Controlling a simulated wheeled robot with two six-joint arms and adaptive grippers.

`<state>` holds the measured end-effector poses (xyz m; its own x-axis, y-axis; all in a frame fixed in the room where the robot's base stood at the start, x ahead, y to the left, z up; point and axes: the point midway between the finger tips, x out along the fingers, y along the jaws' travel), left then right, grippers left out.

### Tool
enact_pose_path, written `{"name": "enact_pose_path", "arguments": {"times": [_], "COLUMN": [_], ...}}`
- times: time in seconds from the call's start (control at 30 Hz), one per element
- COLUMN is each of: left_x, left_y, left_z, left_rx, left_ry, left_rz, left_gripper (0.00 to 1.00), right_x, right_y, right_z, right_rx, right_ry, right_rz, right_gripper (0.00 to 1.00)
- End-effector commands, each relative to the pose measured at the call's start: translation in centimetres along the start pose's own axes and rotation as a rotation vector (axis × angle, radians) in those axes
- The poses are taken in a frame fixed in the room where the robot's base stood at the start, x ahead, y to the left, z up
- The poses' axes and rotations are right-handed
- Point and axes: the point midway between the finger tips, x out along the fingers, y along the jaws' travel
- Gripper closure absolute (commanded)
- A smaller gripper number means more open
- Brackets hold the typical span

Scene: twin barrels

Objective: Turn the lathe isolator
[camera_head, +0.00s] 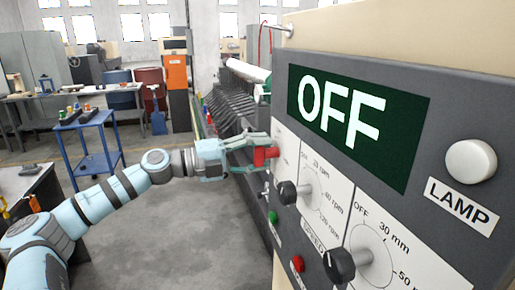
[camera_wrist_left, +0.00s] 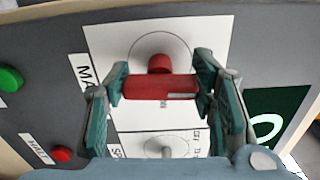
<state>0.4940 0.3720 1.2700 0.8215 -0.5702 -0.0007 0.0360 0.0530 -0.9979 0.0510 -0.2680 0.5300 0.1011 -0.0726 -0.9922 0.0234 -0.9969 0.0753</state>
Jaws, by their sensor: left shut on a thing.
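The lathe isolator is a red handle (camera_head: 265,156) on a white plate at the far end of the grey control panel. It also shows in the left wrist view as a red bar (camera_wrist_left: 160,88) on a round red shaft. My left gripper (camera_head: 256,157) is shut on this handle. In the left wrist view its two teal fingers (camera_wrist_left: 162,90) stand at the two ends of the bar. The panel's display (camera_head: 352,115) reads OFF. My right gripper is in neither view.
Two black knobs (camera_head: 340,264) stick out of the panel, with a green button (camera_head: 273,217) and a red button (camera_head: 298,264) below. A white lamp (camera_head: 470,161) is at the right. A blue cart (camera_head: 92,150) stands behind my arm. Grey floor is clear left of the panel.

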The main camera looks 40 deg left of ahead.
Motion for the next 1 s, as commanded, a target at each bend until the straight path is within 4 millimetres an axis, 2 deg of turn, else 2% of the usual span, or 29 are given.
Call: {"name": "enact_pose_path", "arguments": {"times": [0.3, 0.7, 0.73, 0.8, 0.83, 1.0], "left_x": [-0.01, -0.01, -0.01, -0.01, -0.01, -0.01], "left_y": [-0.12, -0.08, -0.08, -0.07, -0.06, -0.02], "left_z": [0.09, 0.09, 0.09, 0.08, 0.07, 0.04], "left_rx": [-0.076, -0.081, -0.081, -0.081, -0.081, -0.08], "left_ry": [-0.003, -0.003, -0.003, -0.003, -0.003, -0.001], "left_rz": [-0.003, -0.004, -0.003, -0.003, -0.003, -0.002], "left_gripper": [0.77, 0.77, 0.45, 0.33, 0.29, 0.28], "right_x": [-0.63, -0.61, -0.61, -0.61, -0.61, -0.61], "right_y": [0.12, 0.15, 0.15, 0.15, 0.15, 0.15], "right_z": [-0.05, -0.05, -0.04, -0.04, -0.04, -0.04], "right_rx": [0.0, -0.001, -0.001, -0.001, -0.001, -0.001], "right_ry": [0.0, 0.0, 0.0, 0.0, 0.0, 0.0], "right_rz": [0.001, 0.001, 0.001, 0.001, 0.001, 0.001], "right_gripper": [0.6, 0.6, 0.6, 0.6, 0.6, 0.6]}}
